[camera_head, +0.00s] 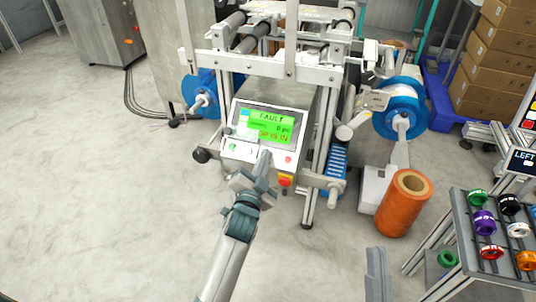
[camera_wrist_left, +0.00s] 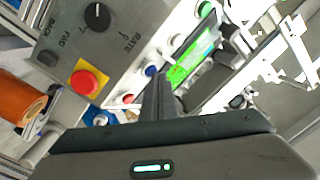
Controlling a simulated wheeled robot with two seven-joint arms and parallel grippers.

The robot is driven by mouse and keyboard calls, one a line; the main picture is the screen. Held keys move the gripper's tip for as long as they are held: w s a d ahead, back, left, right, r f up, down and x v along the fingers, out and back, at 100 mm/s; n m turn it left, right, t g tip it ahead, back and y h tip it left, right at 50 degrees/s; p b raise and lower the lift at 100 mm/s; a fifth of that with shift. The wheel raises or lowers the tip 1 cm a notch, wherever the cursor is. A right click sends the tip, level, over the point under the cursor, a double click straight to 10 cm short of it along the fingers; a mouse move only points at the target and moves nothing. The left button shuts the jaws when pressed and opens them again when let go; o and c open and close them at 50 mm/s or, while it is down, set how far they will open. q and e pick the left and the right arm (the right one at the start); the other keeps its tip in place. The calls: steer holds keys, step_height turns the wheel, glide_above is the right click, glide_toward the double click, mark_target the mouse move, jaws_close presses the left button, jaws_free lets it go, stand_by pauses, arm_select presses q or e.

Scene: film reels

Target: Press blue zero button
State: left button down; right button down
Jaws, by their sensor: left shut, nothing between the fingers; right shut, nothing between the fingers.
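The control panel (camera_head: 242,153) is on the front of the machine, below a green screen (camera_head: 270,122) reading FAULT. In the left wrist view a blue button (camera_wrist_left: 151,71) sits in the row of buttons below the green screen (camera_wrist_left: 192,58), just beyond my left fingertips. In the head view I cannot make the blue button out; my gripper covers part of that row. My left gripper (camera_head: 265,160) is shut and empty, its tips close to the panel; I cannot tell if they touch it. It also shows in the left wrist view (camera_wrist_left: 158,82). My right gripper (camera_head: 376,262) is shut and empty over the floor.
A red emergency button (camera_wrist_left: 87,82) on a yellow base and a black knob (camera_wrist_left: 97,16) are near the left gripper. An orange spool (camera_head: 403,203) stands right of the machine. A rack (camera_head: 466,238) of coloured reels is at right. The left floor is clear.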

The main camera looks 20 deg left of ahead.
arm_select(q)
steer(key=shift+s+r+p, duration=0.3)
steer(key=shift+p, duration=0.15)
steer(key=s+r+p, duration=0.4)
steer(key=p, duration=0.1)
steer(key=shift+s+a+r+p, duration=0.1)
steer(key=shift+p, duration=0.25)
stand_by(0.4)
stand_by(0.6)
